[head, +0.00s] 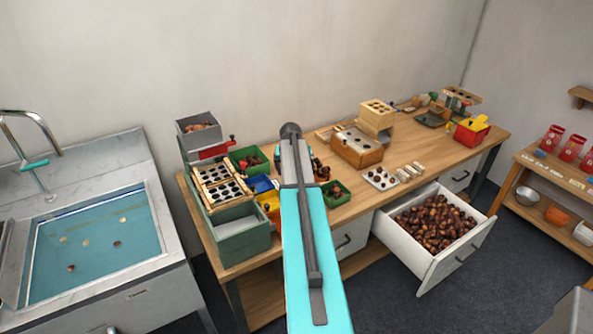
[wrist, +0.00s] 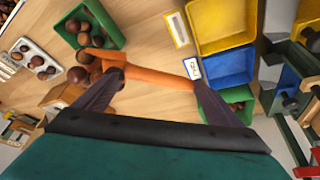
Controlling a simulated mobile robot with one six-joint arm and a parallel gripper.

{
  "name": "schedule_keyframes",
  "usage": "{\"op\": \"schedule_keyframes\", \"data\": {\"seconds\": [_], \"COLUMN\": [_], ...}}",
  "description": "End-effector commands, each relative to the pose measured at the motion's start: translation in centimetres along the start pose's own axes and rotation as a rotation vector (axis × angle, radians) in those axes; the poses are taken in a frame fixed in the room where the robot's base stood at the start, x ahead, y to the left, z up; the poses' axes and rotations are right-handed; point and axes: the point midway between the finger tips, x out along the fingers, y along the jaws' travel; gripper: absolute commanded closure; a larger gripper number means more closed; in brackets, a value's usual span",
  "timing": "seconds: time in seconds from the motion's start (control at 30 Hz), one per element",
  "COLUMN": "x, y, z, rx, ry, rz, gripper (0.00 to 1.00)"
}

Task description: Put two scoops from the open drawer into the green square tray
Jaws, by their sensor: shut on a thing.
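My gripper (wrist: 157,78) holds an orange scoop (wrist: 160,80) crosswise between its fingers in the wrist view; my arm hides it in the head view. Brown chestnuts (wrist: 82,74) show beside the scoop's left end; I cannot tell whether they lie in it. A small green square tray (head: 343,201) with a few chestnuts stands near the bench's front edge; it is also at the upper left of the wrist view (wrist: 117,37). Another green tray (head: 236,165) with chestnuts stands farther back. The open white drawer (head: 407,260) is full of chestnuts, right of my arm.
Yellow (wrist: 222,20) and blue (wrist: 222,67) bins stand right of the scoop in the wrist view. A white plate with chestnuts (head: 379,179) and a wooden box (head: 357,150) stand on the bench. A water-filled sink (head: 95,240) is at left.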

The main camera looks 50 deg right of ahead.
Motion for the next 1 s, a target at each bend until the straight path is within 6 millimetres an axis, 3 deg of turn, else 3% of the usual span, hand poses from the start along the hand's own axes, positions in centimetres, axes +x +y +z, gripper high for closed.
{"op": "schedule_keyframes", "data": {"seconds": [0.37, 0.87, 1.0], "x": [0.1, 0.1, -0.7], "y": [1.3, 2.9, 3.7], "z": [-0.1, -0.1, -0.5], "rx": [0.033, 0.128, 0.156], "ry": [0.001, 0.006, 0.006], "rz": [-0.05, -0.266, -0.329], "gripper": [0.35, 0.35, 0.35]}}
